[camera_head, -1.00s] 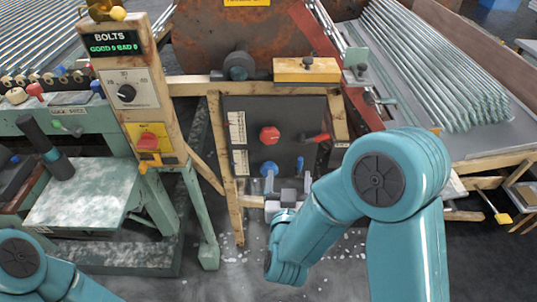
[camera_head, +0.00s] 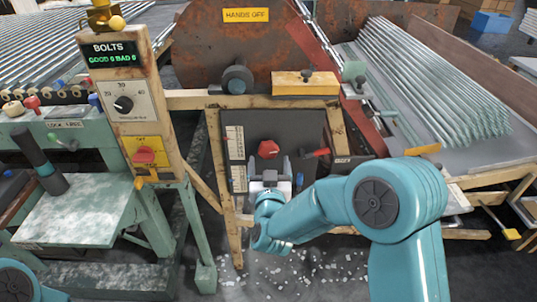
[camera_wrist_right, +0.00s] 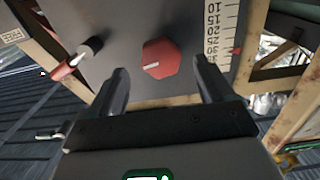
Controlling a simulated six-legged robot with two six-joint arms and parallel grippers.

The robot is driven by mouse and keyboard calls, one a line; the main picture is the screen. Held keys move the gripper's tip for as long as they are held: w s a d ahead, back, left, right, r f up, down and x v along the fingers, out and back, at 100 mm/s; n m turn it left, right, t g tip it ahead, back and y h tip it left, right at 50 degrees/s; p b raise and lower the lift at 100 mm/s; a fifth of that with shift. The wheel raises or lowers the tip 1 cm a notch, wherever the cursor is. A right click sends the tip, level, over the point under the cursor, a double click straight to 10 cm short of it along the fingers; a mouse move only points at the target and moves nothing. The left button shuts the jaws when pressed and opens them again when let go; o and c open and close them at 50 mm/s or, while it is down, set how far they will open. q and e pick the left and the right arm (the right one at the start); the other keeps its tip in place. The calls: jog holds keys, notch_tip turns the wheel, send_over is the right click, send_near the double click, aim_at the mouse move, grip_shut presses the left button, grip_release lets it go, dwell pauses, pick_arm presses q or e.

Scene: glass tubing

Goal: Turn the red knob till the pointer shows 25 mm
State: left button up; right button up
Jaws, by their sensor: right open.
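The red knob (camera_head: 268,149) is on the dark upright panel (camera_head: 290,130). In the right wrist view the knob (camera_wrist_right: 162,58) is a red many-sided cap with a pale mark. My right gripper (camera_head: 270,168) is open just below the knob in the head view. In the wrist view its two fingers (camera_wrist_right: 162,68) stand apart on either side of the knob, with gaps to it. The white scale (camera_wrist_right: 217,35) beside the knob carries a red pointer (camera_wrist_right: 237,50) near the 25 to 30 marks; the exact reading is unclear. My left gripper is out of view.
A red-handled lever (camera_head: 317,153) sticks out right of the knob, and shows left in the wrist view (camera_wrist_right: 68,67). Wooden posts frame the panel. A post with a BOLTS display (camera_head: 112,48) stands left. A rack of glass tubes (camera_head: 430,85) lies right.

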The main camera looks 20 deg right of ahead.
aim_at(267, 154)
jog(key=shift+x, duration=2.3)
jog(key=c, duration=1)
jog(key=shift+a+f+m+b, duration=0.1)
jog(key=shift+f+m+b, duration=0.15)
jog(key=shift+m+b, duration=0.5)
jog(key=shift+c, duration=0.2)
jog(key=m+b, duration=0.8)
jog(key=b, duration=0.2)
jog(key=shift+a+f+b, duration=0.1)
jog(key=shift+b, duration=0.25)
jog(key=m+b, duration=0.2)
jog(key=m, duration=0.1)
jog(key=shift+b, duration=0.35)
pick_arm(q)
notch_tip(267, 154, down, 16)
jog(key=w+a+b, duration=0.1)
jog(key=shift+w+r+n+t, duration=0.2)
jog(key=shift+r+n+t, duration=0.05)
jog(key=shift+n+t, duration=0.05)
pick_arm(e)
jog(key=shift+r+m, duration=0.25)
jog(key=shift+m, duration=0.4)
pick_arm(q)
jog(key=shift+a, duration=0.15)
